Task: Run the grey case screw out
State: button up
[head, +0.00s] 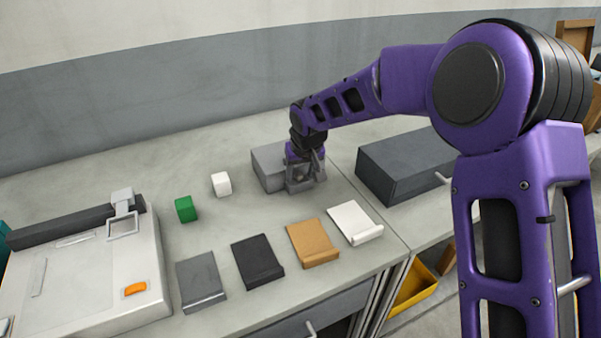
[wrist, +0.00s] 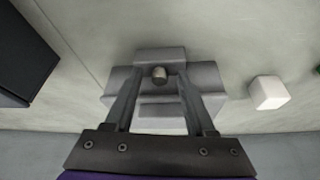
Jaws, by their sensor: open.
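The grey case (head: 268,163) stands on the worktop toward the back, a blocky grey body with a stepped front part. It also shows in the wrist view (wrist: 160,54), seen from above. The case screw (wrist: 159,75) is a small round brownish-grey knob on the case. My gripper (head: 304,177) is over the front part of the case. In the wrist view its fingers (wrist: 159,82) are apart, one on each side of the screw, with gaps visible between them and it. The screw cannot be made out in the head view.
A dark grey box (head: 405,165) stands to the right. A white cube (head: 221,184) and a green cube (head: 186,209) are to the left. Grey, black, orange and white flat holders lie along the front. A light-coloured machine (head: 85,270) fills the left end.

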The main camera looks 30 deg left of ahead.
grip_shut()
jog(key=shift+d+r+n+p, duration=0.1)
jog(key=shift+n+p, duration=0.2)
jog(key=shift+p, duration=0.1)
jog(key=shift+w+n+g+p, duration=0.15)
jog(key=shift+n+g+p, duration=0.25)
jog(key=shift+n+p, duration=0.5)
jog(key=shift+w+d+n+g+y+p, duration=0.1)
jog(key=shift+n+g+y+p, duration=0.2)
jog(key=shift+n+p, duration=0.5)
jog(key=shift+w+n+g+y+p, duration=0.1)
jog(key=shift+n+g+y+p, duration=0.3)
jog(key=shift+n, duration=0.6)
grip_release()
